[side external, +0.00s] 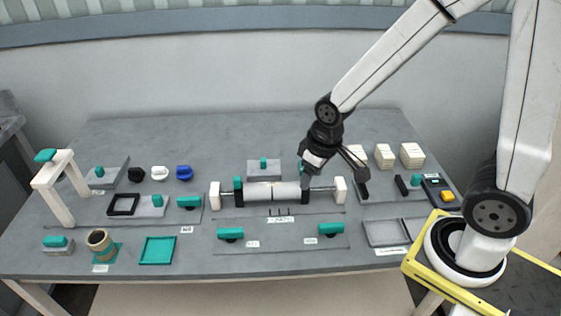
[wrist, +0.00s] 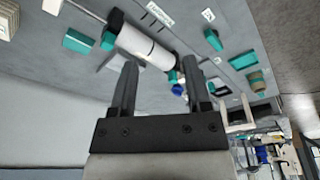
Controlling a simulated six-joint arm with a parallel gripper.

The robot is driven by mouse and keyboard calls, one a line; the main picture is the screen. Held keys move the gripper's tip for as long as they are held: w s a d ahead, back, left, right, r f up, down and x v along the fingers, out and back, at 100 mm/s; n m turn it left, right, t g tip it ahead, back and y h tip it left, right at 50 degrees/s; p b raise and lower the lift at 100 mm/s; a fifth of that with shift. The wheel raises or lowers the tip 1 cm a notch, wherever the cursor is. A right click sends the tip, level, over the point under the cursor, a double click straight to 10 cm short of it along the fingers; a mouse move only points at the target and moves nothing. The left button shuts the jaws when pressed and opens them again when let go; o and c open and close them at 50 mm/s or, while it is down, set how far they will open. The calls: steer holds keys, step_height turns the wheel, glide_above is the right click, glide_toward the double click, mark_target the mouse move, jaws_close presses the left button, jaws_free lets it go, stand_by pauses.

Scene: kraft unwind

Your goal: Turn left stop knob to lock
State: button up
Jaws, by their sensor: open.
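A white roll (side external: 272,192) lies on a horizontal shaft between two white posts. A black stop collar with a teal knob (side external: 238,184) is at the roll's left end. A dark collar (side external: 305,196) is at its right end, partly behind my gripper. My gripper (side external: 332,172) is open and empty above the right part of the shaft, apart from the left knob. In the wrist view the open fingers (wrist: 160,64) point towards the roll (wrist: 146,46). A small teal part (wrist: 172,77) shows between them near the roll's far end. I cannot tell the knob's lock position.
Teal-handled pieces (side external: 231,234) sit on the front panel. A teal tray (side external: 158,251), a brown ring (side external: 100,240) and a white arch (side external: 57,187) stand at the left. Cream stacks (side external: 411,155) and a grey tray (side external: 386,233) are at the right.

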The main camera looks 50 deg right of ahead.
steer(key=w+a+f+n+g, duration=0.1)
steer(key=w+a+f+n, duration=0.3)
steer(key=w+a, duration=0.3)
steer(key=n+g, duration=0.1)
steer(key=n, duration=0.3)
glide_above(230, 230)
step_height(230, 230, down, 6)
steer(key=shift+f, duration=0.25)
steer(key=shift+f, duration=0.1)
steer(key=shift+f, duration=3.8)
jaws_close()
